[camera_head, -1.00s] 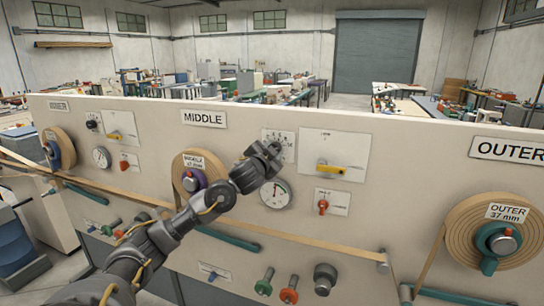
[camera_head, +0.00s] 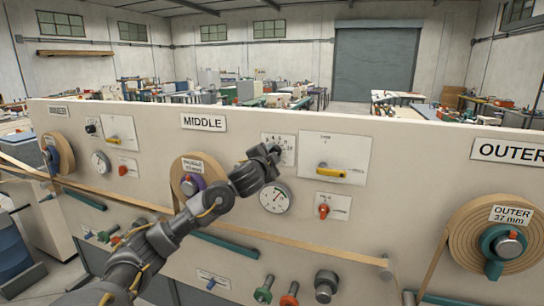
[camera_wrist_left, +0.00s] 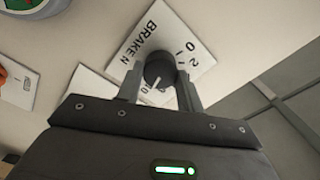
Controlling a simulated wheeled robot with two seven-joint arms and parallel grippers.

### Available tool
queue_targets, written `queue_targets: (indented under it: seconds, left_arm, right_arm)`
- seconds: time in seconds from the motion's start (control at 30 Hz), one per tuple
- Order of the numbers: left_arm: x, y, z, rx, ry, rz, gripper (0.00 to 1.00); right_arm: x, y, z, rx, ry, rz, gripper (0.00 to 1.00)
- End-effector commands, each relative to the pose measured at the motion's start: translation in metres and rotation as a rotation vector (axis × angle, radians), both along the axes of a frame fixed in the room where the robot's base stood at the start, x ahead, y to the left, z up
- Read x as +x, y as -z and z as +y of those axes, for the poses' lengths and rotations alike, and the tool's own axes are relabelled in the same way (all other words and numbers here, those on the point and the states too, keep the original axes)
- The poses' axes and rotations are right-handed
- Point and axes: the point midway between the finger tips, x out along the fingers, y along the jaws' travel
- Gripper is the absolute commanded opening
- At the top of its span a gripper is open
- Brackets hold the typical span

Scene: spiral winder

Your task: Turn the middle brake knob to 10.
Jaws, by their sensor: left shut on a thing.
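The middle brake knob (camera_wrist_left: 160,70) is a dark round knob with a white pointer line, on a white scale plate (camera_wrist_left: 150,38) lettered BRAKE N. My left gripper (camera_wrist_left: 162,88) is shut on this knob, one finger on each side. The fingers and knob hide part of the scale, so I cannot read the setting. My right gripper is not in view.
A round gauge (camera_head: 276,198) sits just below the gripper. A yellow lever (camera_head: 330,171) and a red knob (camera_head: 323,210) are to the right. The middle tape roll (camera_head: 196,168) is left of my gripper, partly behind my arm. The OUTER roll (camera_head: 478,235) is far right.

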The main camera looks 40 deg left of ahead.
Motion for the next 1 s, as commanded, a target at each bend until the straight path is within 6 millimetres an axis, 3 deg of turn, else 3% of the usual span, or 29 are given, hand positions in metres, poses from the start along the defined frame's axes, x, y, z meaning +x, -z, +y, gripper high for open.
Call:
queue_targets:
  seconds: [0.1, 0.13, 0.3, 0.67, 1.0]
  left_arm:
    - [0.000, 0.000, 0.000, 0.003, 0.000, 0.002, 0.14]
    - [0.000, 0.000, 0.000, 0.003, 0.000, 0.002, 0.38]
    - [0.000, 0.000, 0.000, 0.002, 0.000, 0.001, 0.59]
    - [-0.006, 0.001, -0.002, 0.000, 0.002, -0.001, 0.59]
    - [-0.065, 0.001, -0.023, 0.004, 0.002, 0.001, 0.59]
  right_arm:
    - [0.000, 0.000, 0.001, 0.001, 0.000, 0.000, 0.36]
    - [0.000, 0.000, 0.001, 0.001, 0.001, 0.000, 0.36]
    - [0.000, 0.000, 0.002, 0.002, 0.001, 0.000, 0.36]
    - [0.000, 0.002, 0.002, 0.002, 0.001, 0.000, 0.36]
    - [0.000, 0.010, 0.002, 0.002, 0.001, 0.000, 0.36]
